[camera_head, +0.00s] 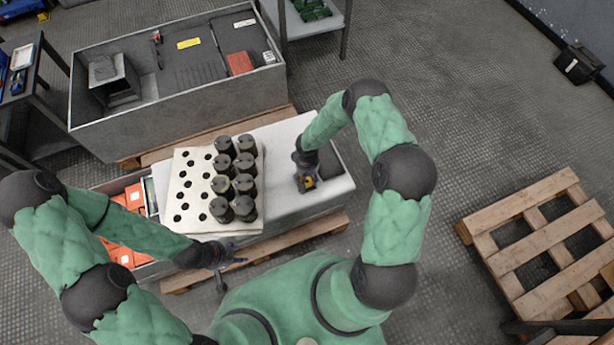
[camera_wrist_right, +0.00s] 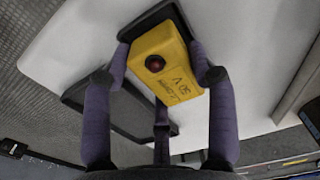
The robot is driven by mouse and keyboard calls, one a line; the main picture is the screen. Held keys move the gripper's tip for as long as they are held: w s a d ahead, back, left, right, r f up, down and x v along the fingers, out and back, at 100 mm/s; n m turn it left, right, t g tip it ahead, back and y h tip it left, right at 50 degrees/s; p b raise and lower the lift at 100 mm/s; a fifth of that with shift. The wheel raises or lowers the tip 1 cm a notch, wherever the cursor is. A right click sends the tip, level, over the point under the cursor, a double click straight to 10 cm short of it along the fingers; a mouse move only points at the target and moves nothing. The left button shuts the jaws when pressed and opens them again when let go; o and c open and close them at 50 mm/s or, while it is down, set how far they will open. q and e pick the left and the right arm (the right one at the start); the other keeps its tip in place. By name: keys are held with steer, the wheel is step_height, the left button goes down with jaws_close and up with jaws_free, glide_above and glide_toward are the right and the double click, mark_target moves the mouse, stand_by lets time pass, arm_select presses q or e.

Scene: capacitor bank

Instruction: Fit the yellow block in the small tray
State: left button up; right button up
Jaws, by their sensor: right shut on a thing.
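The yellow block (camera_wrist_right: 165,65) is between the fingers of my right gripper (camera_wrist_right: 163,80), which is shut on it. It has a dark red round spot and printed text. The block also shows in the head view (camera_head: 309,184), under my right gripper (camera_head: 306,181). The small dark tray (camera_wrist_right: 122,118) lies behind the block in the wrist view, on the white surface, partly hidden by block and fingers. Whether the block touches the tray cannot be told. My left gripper (camera_head: 229,268) is empty near the front edge of the white bench, its fingers apart.
A cream board (camera_head: 190,222) with holes and several black cylinders stands left of my right gripper. A grey bin (camera_head: 185,115) is behind it. Orange boxes (camera_head: 120,222) lie at the left. A wooden pallet (camera_head: 545,240) is on the floor at right.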

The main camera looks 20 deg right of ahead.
stand_by(0.3)
steer(key=o, duration=1.5)
steer(key=shift+c, duration=0.2)
step_height(320, 180, up, 12)
steer(key=s+a+m+y+p, duration=0.1)
steer(key=s+a+y+p, duration=0.1)
steer(key=s+a, duration=0.5)
steer(key=s+a+y+p, duration=0.2)
steer(key=s+a, duration=0.5)
steer(key=s, duration=0.5)
steer(key=shift+m, duration=0.4)
